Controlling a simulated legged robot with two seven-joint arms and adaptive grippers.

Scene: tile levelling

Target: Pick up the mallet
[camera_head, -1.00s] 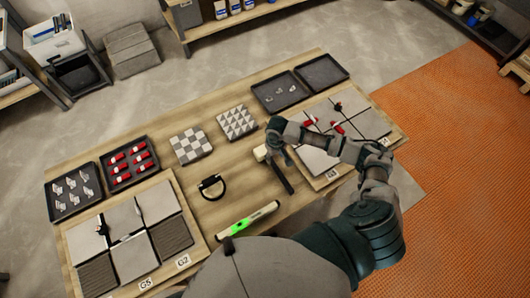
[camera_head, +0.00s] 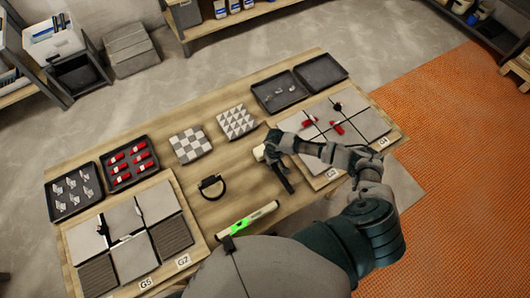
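The mallet lies on the wooden table right of centre. Its pale head (camera_head: 259,153) shows just left of my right gripper, and its dark handle (camera_head: 286,183) runs down and to the right. My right gripper (camera_head: 276,162) points down over the handle close to the head. The gripper and wrist cover part of the mallet, and I cannot tell whether the fingers are closed on it. My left gripper cannot be made out; only a small dark part shows by the green-lit level, at the edge of my body.
A tile board (camera_head: 376,122) lies just right of my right gripper, with red pieces on it. A black ring-shaped tool (camera_head: 211,189) and the level (camera_head: 247,220) lie to the left. Patterned tiles (camera_head: 237,122) and dark trays (camera_head: 321,72) line the far side.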

